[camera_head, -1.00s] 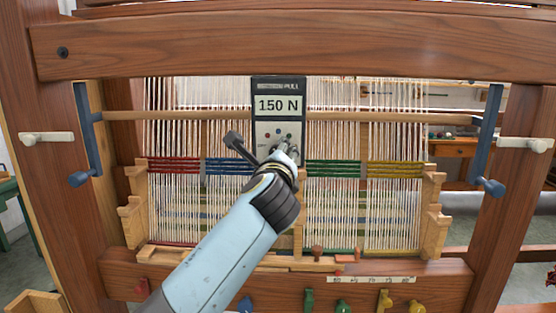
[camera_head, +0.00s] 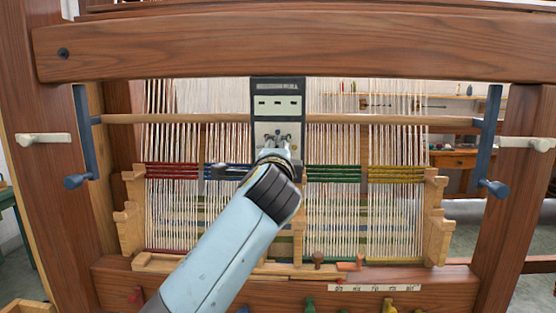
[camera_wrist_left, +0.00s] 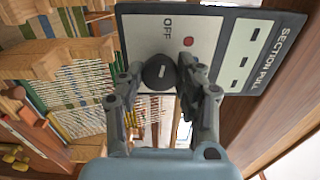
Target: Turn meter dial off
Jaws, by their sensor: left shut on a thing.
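The meter (camera_head: 291,87) is a dark-framed box with a pale face, mounted in front of the warp threads. Its display (camera_head: 277,104) shows three dashes instead of a number. In the left wrist view, the meter face (camera_wrist_left: 150,30) carries the word OFF, a red dot and a round black dial (camera_wrist_left: 158,72) with a short white mark. My left gripper (camera_head: 277,143) is at the lower part of the meter. Its fingers are closed on the dial from both sides, and in the head view they hide it. My right gripper is not in view.
A thick wooden beam (camera_head: 300,50) runs across above the meter. A round wooden rod (camera_head: 380,119) crosses at the meter's height. White warp threads with coloured bands (camera_head: 395,172) hang on both sides. Wooden rack pieces (camera_head: 435,215) stand at the right.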

